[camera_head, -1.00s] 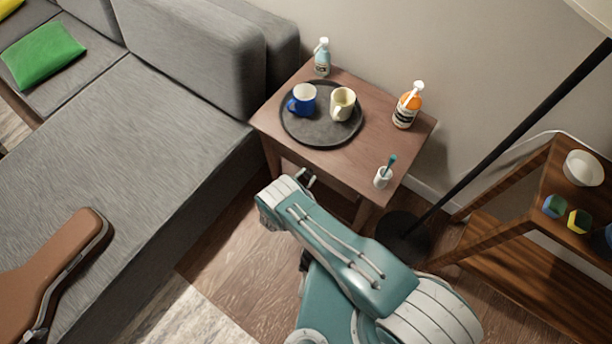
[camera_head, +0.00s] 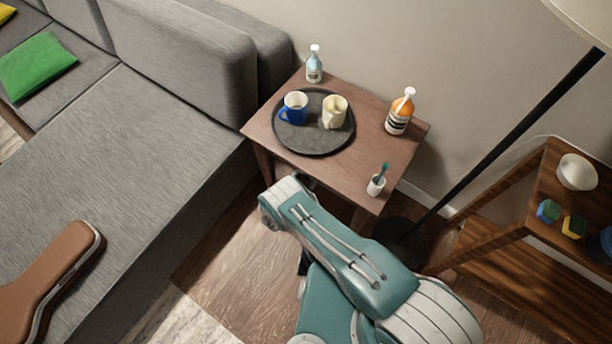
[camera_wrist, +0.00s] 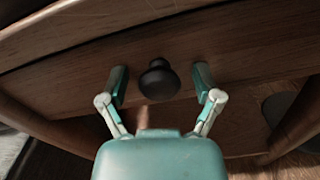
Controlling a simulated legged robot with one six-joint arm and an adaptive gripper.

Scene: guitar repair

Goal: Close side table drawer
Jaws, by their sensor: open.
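The wooden side table (camera_head: 372,160) stands against the wall beside the sofa. In the wrist view its drawer front (camera_wrist: 232,55) fills the upper middle, with a round black knob (camera_wrist: 159,80). My gripper (camera_wrist: 160,82) is open, with one finger on each side of the knob. I cannot tell whether the fingers touch the drawer front. In the head view my arm hides the gripper, and the tabletop hides the drawer front, so how far the drawer stands out cannot be told.
A grey sofa (camera_head: 130,150) is left; a lamp pole (camera_head: 500,135) and wooden shelf (camera_head: 520,265) are right.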

